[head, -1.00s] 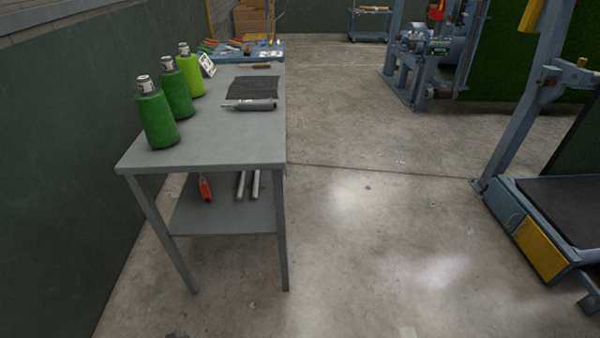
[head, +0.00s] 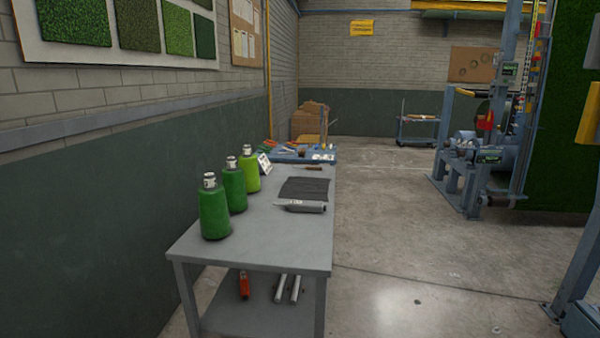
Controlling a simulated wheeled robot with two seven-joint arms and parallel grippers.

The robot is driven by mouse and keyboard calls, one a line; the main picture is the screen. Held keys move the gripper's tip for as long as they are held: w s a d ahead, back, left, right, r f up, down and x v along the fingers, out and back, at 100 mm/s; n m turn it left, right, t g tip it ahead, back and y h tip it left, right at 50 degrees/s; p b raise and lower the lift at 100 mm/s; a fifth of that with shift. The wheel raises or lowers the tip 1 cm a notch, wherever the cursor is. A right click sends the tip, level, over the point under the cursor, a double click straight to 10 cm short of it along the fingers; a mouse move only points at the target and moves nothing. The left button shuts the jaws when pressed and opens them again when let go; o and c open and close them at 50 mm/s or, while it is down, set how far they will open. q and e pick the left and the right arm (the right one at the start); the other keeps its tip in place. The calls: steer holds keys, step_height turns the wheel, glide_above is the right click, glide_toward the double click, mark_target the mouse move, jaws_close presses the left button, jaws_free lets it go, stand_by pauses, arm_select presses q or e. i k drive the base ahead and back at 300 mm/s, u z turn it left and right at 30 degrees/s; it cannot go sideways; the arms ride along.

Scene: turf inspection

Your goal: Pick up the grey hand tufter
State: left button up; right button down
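The grey hand tufter (head: 306,206) lies on its side on the grey workbench (head: 262,248), near the bench's right edge. Its thin end points left. It lies just in front of a dark cloth (head: 304,189), close to the cloth's near edge. Nothing covers it. Neither of my grippers shows in the head view.
Three green yarn cones (head: 214,212) stand along the bench's left side by the wall. A blue tray (head: 290,155) with tools is at the far end. The lower shelf (head: 258,318) holds an orange-red tool and metal tubes. Concrete floor (head: 420,270) right of the bench is clear.

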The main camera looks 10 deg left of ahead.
mark_target(294, 205)
steer(key=u, duration=2.1)
steer(key=i, duration=2.4)
steer(key=z, duration=2.5)
